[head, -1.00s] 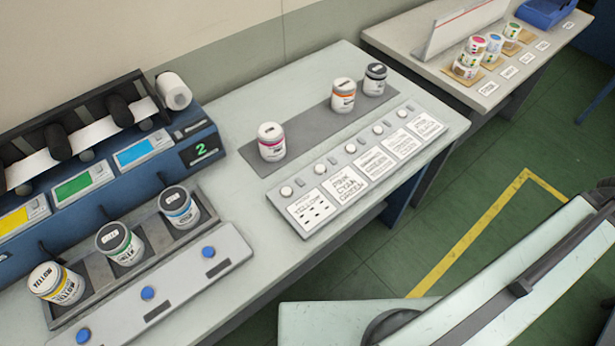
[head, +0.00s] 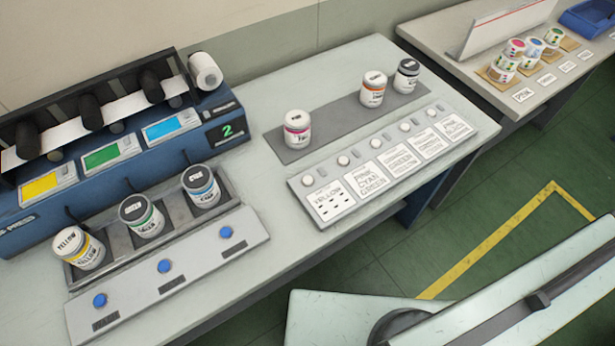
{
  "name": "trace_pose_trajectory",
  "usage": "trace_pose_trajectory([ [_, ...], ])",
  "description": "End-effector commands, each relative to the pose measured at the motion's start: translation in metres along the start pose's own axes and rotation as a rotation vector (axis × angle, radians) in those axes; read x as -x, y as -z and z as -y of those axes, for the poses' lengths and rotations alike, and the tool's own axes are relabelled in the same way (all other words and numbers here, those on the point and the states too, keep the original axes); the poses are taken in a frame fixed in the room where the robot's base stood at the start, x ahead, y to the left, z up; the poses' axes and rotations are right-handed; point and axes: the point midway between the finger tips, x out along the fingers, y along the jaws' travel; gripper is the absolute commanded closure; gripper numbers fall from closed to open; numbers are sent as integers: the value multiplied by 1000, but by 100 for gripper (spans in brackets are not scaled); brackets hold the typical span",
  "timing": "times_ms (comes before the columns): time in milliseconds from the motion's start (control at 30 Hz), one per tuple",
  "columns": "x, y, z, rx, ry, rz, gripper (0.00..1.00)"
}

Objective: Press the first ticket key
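A row of round white keys runs along the back of a sloped grey panel (head: 296,186) on the table. The leftmost one, the first ticket key (head: 308,181), stands above the leftmost ticket card (head: 331,201), which has a row of dark marks and a line that seems to read YELLOW. More keys follow to the right, such as the second key (head: 343,160), each above its own card. Nothing touches the keys. My gripper is not in view.
Pink (head: 297,129), orange (head: 373,89) and black (head: 407,76) labelled cans stand on a grey strip behind the panel. A blue press (head: 20,208) with yellow, green and blue cans and blue buttons is at left. Part of my body fills the lower right.

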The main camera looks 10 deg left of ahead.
Motion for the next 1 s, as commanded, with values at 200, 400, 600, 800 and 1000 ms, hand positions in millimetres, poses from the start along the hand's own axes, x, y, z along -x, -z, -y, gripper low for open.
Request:
trace_pose_trajectory([
  [200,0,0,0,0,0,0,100],
  [400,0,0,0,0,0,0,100],
  [600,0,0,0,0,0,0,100],
  [800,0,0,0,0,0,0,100],
  [1000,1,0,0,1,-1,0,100],
])
